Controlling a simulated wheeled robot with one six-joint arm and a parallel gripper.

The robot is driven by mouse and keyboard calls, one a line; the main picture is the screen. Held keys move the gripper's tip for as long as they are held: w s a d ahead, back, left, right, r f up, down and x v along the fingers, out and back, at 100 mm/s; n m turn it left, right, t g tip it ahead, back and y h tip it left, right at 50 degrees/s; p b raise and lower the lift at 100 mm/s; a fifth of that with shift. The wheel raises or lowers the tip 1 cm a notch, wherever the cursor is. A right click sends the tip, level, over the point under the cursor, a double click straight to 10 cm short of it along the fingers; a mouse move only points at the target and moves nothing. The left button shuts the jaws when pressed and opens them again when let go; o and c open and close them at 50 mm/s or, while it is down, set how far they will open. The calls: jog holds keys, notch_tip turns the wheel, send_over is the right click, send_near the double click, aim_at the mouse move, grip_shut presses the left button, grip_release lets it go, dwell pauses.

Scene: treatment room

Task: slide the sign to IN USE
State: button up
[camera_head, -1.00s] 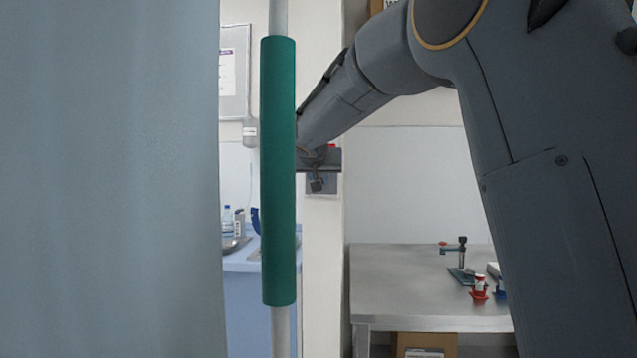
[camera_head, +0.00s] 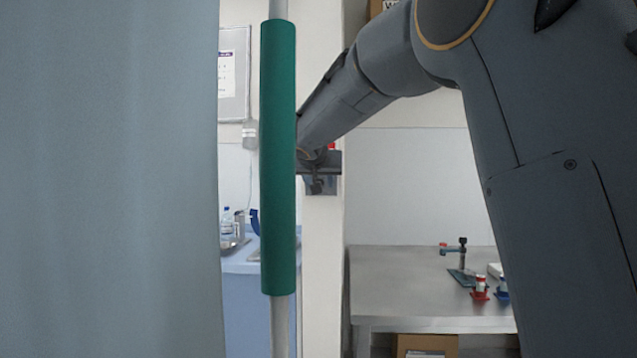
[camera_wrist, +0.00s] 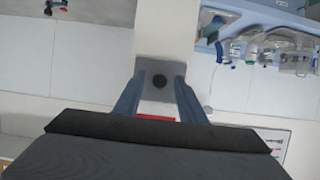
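In the wrist view a red strip (camera_wrist: 155,117) shows at the plate's edge. No lettering on the sign is readable. In the head view the grey plate (camera_head: 329,186) and a bit of red show behind my gripper (camera_head: 319,184), partly hidden by it.
A green-sleeved upright pole (camera_head: 278,160) stands in front of my forearm at the left, beside a grey-blue curtain (camera_head: 110,180). A metal table (camera_head: 400,290) with small items is at the right. A blue counter (camera_head: 245,290) with a sink is behind the pole.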

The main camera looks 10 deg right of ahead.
jog(key=b+v, duration=0.1)
jog(key=v, duration=0.6)
jog(key=shift+s, duration=0.3)
jog(key=shift+a, duration=0.15)
jog(key=s+d+f+n+g+y+p, duration=0.1)
jog(key=s+f+g+p, duration=0.1)
jog(key=s+f, duration=0.45)
jog(key=s+d+f+n+g+p, duration=0.1)
jog(key=s+f+g, duration=0.25)
jog(key=f, duration=0.65)
jog(key=s+d+f+g+y+p, duration=0.1)
jog(key=s+d+f+g+p, duration=0.1)
jog(key=s+f, duration=0.5)
jog(key=s+f+g+p, duration=0.1)
jog(key=s+f, duration=0.3)
jog(key=s, duration=0.4)
jog(key=s+a+f+n+g+y+p, duration=0.1)
jog(key=s+f+g, duration=0.1)
jog(key=s+f, duration=0.3)
jog(key=s+f+g+y+p, duration=0.1)
jog(key=s+f, duration=0.4)
jog(key=s, duration=0.5)
jog(key=shift+s+a+f+n+g+p, duration=0.2)
jog(key=shift+s+a+n+g+p, duration=0.2)
jog(key=shift+g, duration=0.25)
